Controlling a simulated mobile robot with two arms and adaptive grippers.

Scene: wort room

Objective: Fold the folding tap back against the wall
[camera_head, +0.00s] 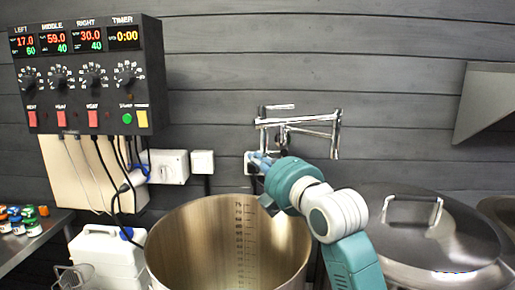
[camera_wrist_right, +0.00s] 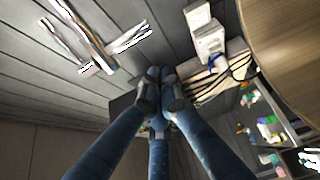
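The folding tap (camera_head: 298,122) is a chrome, jointed pipe on the dark plank wall, above and behind the open pot. Its arms look partly folded, with a vertical end piece at the right. My right gripper (camera_head: 259,161) is just below the tap's left part in the head view; whether it touches is not clear. In the right wrist view its blue fingers (camera_wrist_right: 159,88) are drawn together at the tips with nothing seen between them. The tap (camera_wrist_right: 88,38) shows at the upper left there, apart from the fingertips. My left gripper is out of view.
An open steel pot (camera_head: 185,240) stands below the tap, and a lidded pot (camera_head: 425,240) stands at the right. A control box (camera_head: 90,75) and a socket box (camera_head: 170,166) with cables are on the wall at left. A white canister (camera_head: 105,250) stands left of the open pot.

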